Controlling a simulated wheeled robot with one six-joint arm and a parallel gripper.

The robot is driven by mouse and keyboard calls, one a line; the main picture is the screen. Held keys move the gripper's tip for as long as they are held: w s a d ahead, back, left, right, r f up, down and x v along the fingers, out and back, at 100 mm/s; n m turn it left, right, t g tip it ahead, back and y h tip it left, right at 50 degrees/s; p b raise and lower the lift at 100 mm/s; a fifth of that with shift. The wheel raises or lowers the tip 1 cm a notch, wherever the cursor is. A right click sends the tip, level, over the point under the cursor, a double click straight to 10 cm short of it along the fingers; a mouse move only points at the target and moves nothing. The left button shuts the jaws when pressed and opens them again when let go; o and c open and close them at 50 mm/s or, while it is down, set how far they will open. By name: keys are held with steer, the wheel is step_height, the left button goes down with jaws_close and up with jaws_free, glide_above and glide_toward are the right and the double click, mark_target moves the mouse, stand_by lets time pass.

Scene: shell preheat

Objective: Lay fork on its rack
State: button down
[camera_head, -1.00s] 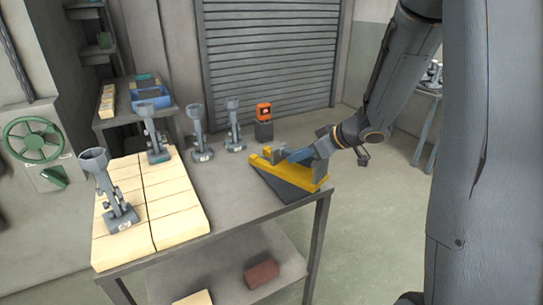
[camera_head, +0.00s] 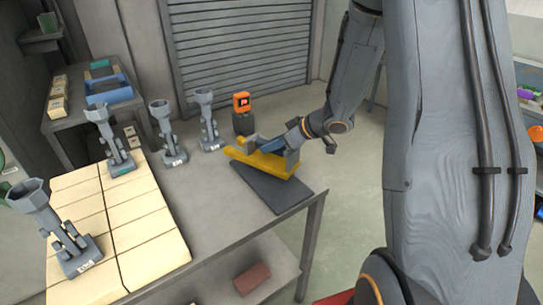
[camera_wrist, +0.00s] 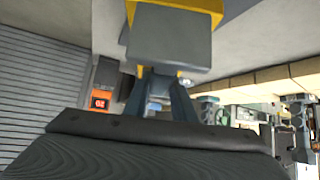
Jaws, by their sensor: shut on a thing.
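The yellow fork-like piece (camera_head: 255,160) with grey upright parts is at the right end of the grey workbench. My gripper (camera_head: 279,146) reaches it from the right and is shut on its grey part. A flat dark pad (camera_head: 272,190) lies beside and partly under the yellow piece. I cannot tell whether the piece touches the bench or is slightly above it, nor whether this pad is the rack. In the wrist view, my fingers (camera_wrist: 168,84) meet a grey block (camera_wrist: 170,38) with yellow edges (camera_wrist: 205,7). Their contact is partly hidden.
Grey stands with cup tops (camera_head: 208,130) are on the bench, two of them on a cream tiled slab (camera_head: 150,233). An orange-faced device (camera_head: 241,103) stands behind the yellow piece. A side table holds a blue bin (camera_head: 108,90).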

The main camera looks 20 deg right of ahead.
mark_target(272, 159)
steer(key=shift+f+p, duration=0.4)
steer(key=shift+f, duration=1.95)
steer(key=c, duration=1.5)
jaws_free()
